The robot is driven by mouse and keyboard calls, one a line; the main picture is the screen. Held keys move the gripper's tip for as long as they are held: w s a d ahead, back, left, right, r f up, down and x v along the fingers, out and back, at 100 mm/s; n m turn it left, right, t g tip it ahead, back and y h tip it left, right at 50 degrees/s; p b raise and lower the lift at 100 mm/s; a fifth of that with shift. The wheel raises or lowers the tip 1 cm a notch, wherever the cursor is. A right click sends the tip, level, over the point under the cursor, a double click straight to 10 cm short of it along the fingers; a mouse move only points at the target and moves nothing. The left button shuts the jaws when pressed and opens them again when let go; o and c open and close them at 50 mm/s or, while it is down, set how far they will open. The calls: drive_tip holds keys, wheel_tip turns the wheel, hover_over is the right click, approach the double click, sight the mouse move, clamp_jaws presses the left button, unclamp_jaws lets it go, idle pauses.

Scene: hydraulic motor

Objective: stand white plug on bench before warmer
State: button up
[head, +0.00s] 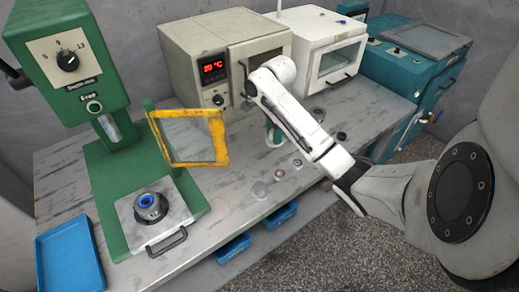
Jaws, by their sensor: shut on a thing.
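The beige warmer (178,65) stands at the back of the bench (75,168), with a red display reading 20 °C and a door with a handle on its right. My gripper (273,138) is low over the bench in front of the warmer's right side, partly hidden by my white arm. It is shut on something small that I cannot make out. I cannot pick out the white plug for sure. Small pale round pieces lie on the bench nearer the front edge: one grey disc (260,189), one (279,175) and one (297,163).
A green press (75,65) with a yellow-framed guard (190,137) stands at left, a blue-ringed part (148,204) on its plate. A white cabinet (318,45) and a teal machine (400,65) stand at back right. A blue tray (70,258) lies at front left. Dark pieces (342,136) lie right of my arm.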

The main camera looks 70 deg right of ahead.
drive_tip(key=w+d+f, duration=0.1)
drive_tip(key=w+f, duration=0.1)
drive_tip(key=w+d+f+b, duration=0.1)
drive_tip(key=w+f, duration=0.1)
drive_tip(key=w+f+b, duration=0.1)
drive_tip(key=w+f, duration=0.1)
drive_tip(key=shift+d, duration=0.4)
drive_tip(key=shift+w+d+f, duration=0.15)
drive_tip(key=shift+w+f, duration=0.15)
drive_tip(key=shift+f, duration=0.05)
drive_tip(key=shift+w+f, duration=0.1)
drive_tip(key=shift+f, duration=1.6)
drive_tip(key=shift+f, duration=0.15)
drive_tip(key=o, duration=1.1)
drive_tip(key=shift+c, duration=0.2)
wheel_tip(320, 180, up, 12)
